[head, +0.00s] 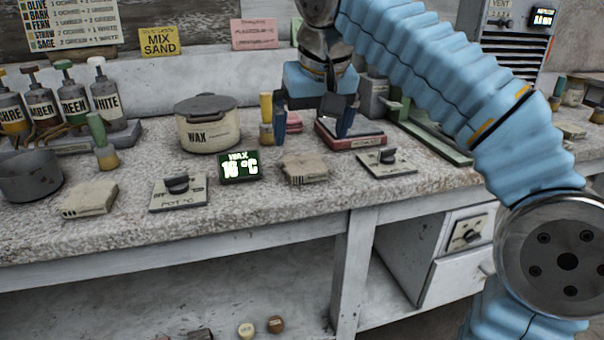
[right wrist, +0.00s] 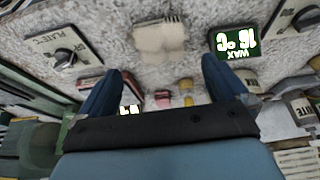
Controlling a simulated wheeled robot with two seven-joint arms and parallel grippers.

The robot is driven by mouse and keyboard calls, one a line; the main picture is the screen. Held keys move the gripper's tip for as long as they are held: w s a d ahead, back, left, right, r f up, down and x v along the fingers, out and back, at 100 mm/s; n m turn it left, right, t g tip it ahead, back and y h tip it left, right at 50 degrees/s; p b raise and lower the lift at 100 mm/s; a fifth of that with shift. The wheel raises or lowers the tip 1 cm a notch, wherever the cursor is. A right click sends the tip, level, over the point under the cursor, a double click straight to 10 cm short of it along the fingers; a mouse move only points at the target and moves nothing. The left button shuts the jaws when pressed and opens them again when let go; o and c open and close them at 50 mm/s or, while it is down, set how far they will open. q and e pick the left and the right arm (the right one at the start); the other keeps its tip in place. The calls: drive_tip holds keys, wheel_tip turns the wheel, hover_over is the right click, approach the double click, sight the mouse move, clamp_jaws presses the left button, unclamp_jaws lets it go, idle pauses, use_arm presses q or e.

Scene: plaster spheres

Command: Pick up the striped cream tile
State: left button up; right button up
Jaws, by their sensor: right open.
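My right gripper (head: 311,134) is open and empty above the back part of the bench, pointing down. Its two blue fingers also show wide apart in the right wrist view (right wrist: 163,72). A red-edged flat block (head: 362,141) with a pale top lies behind and beside its right finger, partly hidden by it. I cannot make out a striped cream tile for certain; the pale top is too small to tell. A folded beige cloth (head: 305,168) lies in front of the gripper and shows beyond the fingertips in the right wrist view (right wrist: 160,38). My left gripper is not in view.
A cream wax pot (head: 207,133) and a green-lit wax display (head: 239,167) stand left of the gripper. Knob plates (head: 179,193) and (head: 386,163) lie near the front edge. Labelled bottles (head: 105,95), a dark pan (head: 30,176) and another cloth (head: 89,200) are at the left.

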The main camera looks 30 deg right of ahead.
sight(305, 163)
drive_tip(key=b+x, duration=0.2)
drive_tip(key=x, duration=0.6)
drive_tip(key=shift+r, duration=0.1)
drive_tip(key=c, duration=1.2)
